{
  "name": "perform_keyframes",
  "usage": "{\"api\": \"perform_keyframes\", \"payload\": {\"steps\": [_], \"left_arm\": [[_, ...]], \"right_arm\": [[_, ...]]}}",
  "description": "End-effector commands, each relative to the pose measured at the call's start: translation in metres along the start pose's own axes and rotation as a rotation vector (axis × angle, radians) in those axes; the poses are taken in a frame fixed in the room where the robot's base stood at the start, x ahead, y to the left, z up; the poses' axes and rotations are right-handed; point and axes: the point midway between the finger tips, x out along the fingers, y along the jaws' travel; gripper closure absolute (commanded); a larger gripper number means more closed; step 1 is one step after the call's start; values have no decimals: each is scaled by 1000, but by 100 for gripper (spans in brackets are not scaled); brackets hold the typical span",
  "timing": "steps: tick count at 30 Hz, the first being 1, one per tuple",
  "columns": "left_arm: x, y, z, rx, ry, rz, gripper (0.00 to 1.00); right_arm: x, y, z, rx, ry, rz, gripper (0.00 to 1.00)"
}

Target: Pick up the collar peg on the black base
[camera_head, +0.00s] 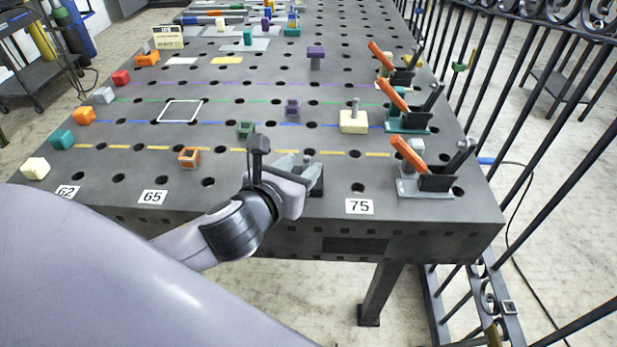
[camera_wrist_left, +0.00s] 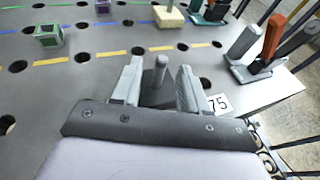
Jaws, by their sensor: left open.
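The collar peg is a grey upright post (camera_wrist_left: 161,72) that stands on a dark, black-looking base (camera_wrist_left: 156,97) in the left wrist view. My left gripper (camera_wrist_left: 158,80) is open, with one finger on each side of the post and a gap visible at both sides. In the head view my left gripper (camera_head: 299,168) is at the table's near edge. It hides part of the peg, and the black base (camera_head: 317,187) shows just right of the fingers. My right gripper is not in view.
The perforated grey table (camera_head: 230,120) carries several small blocks. A cream block with a peg (camera_head: 353,122) stands behind right. Toggle clamps with orange handles (camera_head: 408,155) line the right side. Label 75 (camera_head: 359,206) lies near the front edge. A black iron fence (camera_head: 500,110) runs along the right.

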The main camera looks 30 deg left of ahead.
Motion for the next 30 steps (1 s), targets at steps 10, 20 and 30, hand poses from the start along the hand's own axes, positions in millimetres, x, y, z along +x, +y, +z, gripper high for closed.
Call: {"api": "perform_keyframes", "payload": {"steps": [10, 20, 30], "left_arm": [[42, 0, 2, -2, 0, 1, 56], [49, 0, 2, -1, 0, -1, 56], [49, 0, 4, -1, -5, -1, 100]], "right_arm": [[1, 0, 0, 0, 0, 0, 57], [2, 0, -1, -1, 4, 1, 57], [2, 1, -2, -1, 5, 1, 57]]}}
